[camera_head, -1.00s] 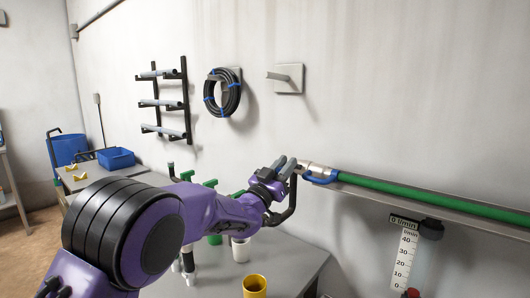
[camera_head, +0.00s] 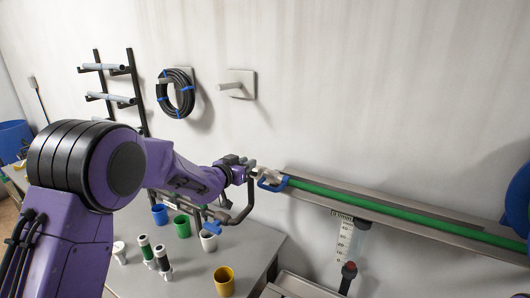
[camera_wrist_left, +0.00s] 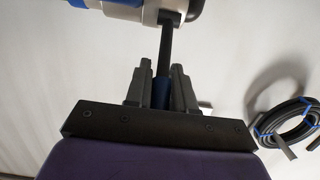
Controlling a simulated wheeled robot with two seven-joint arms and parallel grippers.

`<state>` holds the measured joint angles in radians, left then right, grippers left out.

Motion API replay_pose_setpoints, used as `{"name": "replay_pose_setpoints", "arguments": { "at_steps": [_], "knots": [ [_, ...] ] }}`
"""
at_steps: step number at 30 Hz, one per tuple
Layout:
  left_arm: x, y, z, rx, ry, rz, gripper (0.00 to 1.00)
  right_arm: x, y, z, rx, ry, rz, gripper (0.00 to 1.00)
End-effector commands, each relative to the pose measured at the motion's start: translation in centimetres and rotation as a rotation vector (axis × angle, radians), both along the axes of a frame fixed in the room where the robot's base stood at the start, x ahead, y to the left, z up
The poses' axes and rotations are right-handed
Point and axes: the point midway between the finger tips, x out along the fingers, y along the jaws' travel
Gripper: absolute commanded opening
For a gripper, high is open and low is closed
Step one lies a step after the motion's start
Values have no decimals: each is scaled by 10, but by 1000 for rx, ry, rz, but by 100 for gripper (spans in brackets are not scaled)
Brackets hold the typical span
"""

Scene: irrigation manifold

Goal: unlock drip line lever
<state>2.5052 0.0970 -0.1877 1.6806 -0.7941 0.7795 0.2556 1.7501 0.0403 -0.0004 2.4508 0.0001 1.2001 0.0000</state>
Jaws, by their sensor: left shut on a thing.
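The drip line valve, a pale metal body (camera_head: 260,173) with a blue fitting (camera_head: 273,184), sits at the left end of a green pipe (camera_head: 360,207) on the wall rail. In the left wrist view, the white and blue valve body (camera_wrist_left: 125,9) is at the top. Its dark lever stem (camera_wrist_left: 167,45) runs down to a blue grip (camera_wrist_left: 161,92) between the fingers. My left gripper (camera_head: 249,171) is at the valve, with its fingers (camera_wrist_left: 162,80) shut on the lever. The fingers hide part of the blue grip. My right gripper is out of view.
A black hose coil (camera_head: 176,93) and a wall peg (camera_head: 236,86) are behind. A scale gauge (camera_head: 343,240) hangs under the rail.

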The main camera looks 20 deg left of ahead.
Motion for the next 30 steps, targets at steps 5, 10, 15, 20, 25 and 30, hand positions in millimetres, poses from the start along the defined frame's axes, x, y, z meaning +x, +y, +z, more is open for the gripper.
{"name": "replay_pose_setpoints", "arguments": {
  "at_steps": [5, 10, 15, 20, 25, 30],
  "knots": [
    [4, 3, 7, 6, 88, 2, 0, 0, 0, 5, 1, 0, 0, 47],
    [9, -1, 5, 15, 176, -4, 0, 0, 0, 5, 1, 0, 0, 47],
    [13, -2, 6, 24, 226, -2, 0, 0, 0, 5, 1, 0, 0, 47],
    [14, 0, 9, 32, 242, 3, 0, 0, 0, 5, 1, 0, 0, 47],
    [15, 0, 11, 34, 243, 5, 0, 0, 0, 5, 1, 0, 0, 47],
    [15, 0, 13, 34, 239, 5, 0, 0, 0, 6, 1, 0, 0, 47]
  ]
}}
